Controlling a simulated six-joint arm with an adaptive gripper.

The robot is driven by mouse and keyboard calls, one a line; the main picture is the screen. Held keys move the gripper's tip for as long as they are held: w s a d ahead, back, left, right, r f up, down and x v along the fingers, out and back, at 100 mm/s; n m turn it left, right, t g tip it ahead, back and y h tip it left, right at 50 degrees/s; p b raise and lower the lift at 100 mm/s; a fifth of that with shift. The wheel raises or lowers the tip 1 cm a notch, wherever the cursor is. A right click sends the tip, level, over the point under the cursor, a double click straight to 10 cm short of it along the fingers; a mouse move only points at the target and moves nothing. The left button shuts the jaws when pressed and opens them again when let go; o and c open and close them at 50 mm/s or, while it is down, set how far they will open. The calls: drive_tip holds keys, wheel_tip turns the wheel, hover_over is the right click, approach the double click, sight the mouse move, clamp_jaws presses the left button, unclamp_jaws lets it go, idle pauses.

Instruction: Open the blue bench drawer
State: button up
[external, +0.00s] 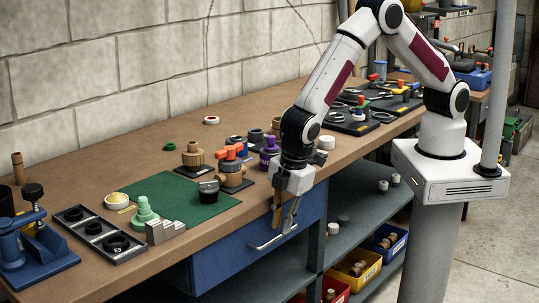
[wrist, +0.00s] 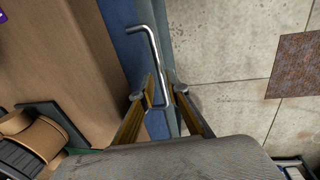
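The blue bench drawer (external: 232,246) sits under the wooden benchtop, its front looking flush with the bench. Its silver bar handle (external: 265,246) runs along the front, and the handle (wrist: 151,45) also shows in the wrist view. My gripper (external: 284,228) points down at the drawer front, near the right end of the handle. Its two fingers are apart. In the wrist view, the handle passes between the fingers of my gripper (wrist: 165,98), with one finger on the drawer side and one on the outer side. I cannot tell whether either finger touches the bar.
The benchtop (external: 110,162) above holds a green mat (external: 172,187) with several parts, a blue vise (external: 38,250) and a dark tray (external: 98,232). Shelves with yellow (external: 357,272) and blue bins (external: 387,240) lie below. The concrete floor in front of the drawer is clear.

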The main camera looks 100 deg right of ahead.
drive_tip(key=shift+w+d+f, duration=0.15)
drive_tip(key=shift+w+f, duration=0.05)
drive_tip(key=shift+f, duration=0.9)
clamp_jaws()
drive_tip(key=shift+s, duration=0.1)
drive_tip(key=s+a, duration=1.9)
